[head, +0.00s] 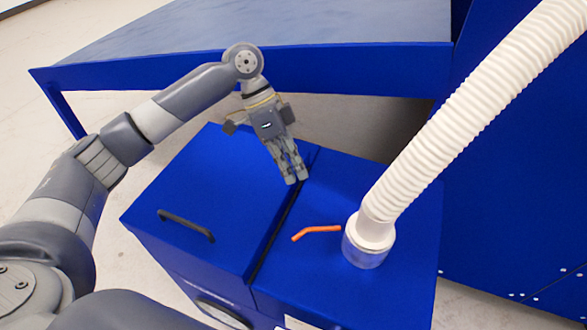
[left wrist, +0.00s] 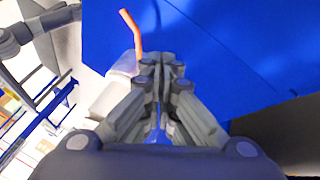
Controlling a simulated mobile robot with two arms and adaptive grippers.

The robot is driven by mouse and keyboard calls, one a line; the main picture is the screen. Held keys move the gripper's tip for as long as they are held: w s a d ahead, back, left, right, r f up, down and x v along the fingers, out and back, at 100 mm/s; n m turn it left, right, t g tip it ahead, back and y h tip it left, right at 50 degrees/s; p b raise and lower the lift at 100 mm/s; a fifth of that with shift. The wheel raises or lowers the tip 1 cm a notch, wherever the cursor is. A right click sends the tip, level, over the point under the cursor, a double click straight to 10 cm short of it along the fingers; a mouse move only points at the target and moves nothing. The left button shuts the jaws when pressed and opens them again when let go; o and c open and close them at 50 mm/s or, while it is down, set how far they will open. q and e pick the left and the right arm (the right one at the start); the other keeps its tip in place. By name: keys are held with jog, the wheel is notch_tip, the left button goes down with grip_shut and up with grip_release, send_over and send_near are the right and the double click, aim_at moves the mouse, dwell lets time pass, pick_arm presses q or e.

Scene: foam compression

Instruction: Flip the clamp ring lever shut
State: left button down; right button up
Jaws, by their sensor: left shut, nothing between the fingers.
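The orange clamp ring lever (head: 316,231) sticks out to the left from the silver clamp ring (head: 365,249) at the foot of the white hose. The lever also shows in the left wrist view (left wrist: 131,32), pointing up and away from the ring, just left of the fingertips. My left gripper (head: 297,181) is shut and empty. In the head view it is above the blue box top, up and slightly left of the lever, apart from it. In the left wrist view the fingers (left wrist: 162,62) hide part of the area by the ring. My right gripper is not in view.
The ribbed white hose (head: 470,110) rises from the ring to the upper right. The blue box (head: 222,190) has a black handle (head: 186,225) and a seam across its top. A blue table (head: 270,40) stands behind, and a blue panel (head: 520,170) at right.

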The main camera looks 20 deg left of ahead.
aim_at(312, 231)
pick_arm(q)
jog(key=x, duration=0.6)
jog(key=shift+p, duration=0.3)
jog(key=s+d, duration=0.1)
jog(key=s+f+p, duration=0.1)
jog(key=shift+s+d+f, duration=0.25)
jog(key=shift+d+f, duration=0.05)
jog(key=shift+d, duration=0.05)
jog(key=shift+s+d+f, duration=0.15)
jog(key=shift+s+d, duration=0.05)
jog(key=shift+s, duration=0.25)
jog(key=shift+f, duration=0.1)
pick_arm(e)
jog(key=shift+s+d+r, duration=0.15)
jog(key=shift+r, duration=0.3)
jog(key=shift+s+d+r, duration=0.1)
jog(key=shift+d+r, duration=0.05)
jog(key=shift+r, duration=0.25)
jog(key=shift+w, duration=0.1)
